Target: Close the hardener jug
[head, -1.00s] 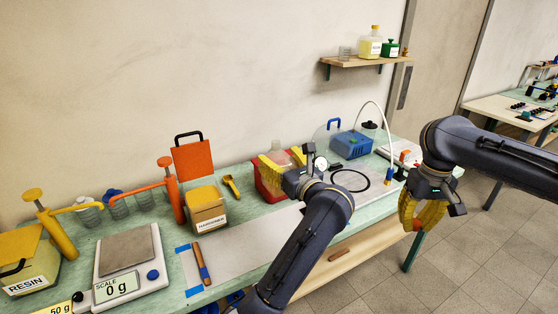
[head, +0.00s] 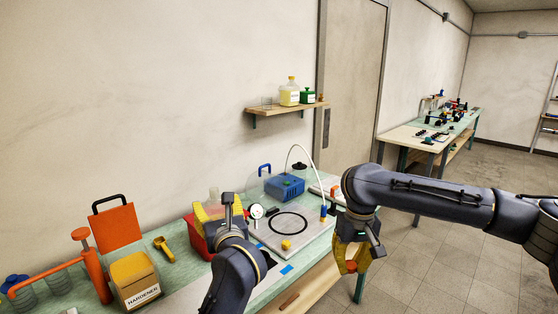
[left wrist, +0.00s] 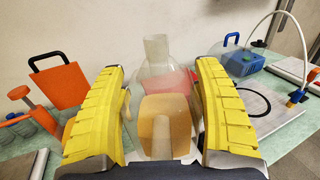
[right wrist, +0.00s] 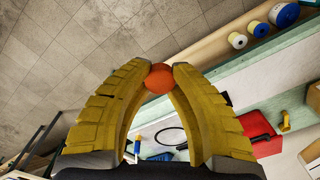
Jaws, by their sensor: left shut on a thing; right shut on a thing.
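A clear jug with an open, uncapped neck and a tan patch on its front stands between my left fingers in the left wrist view (left wrist: 155,50); I read no label on it. My left gripper (head: 218,208) is shut around its body, at the red tray (head: 197,238); in the head view my arm and fingers hide most of the jug. My right gripper (head: 350,264) is shut on a small round orange-red cap (right wrist: 159,78), held at its fingertips beyond the table's front edge, well apart from the jug. A yellow box labelled HARDENER (head: 132,272) stands to the left.
An orange pump (head: 92,265) and orange panel with black handle (head: 104,227) stand by the box. A yellow scoop (head: 164,248) lies nearby. A blue unit (head: 285,187), hose and plate with black ring (head: 289,223) lie right of the tray. Floor is clear right of the table.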

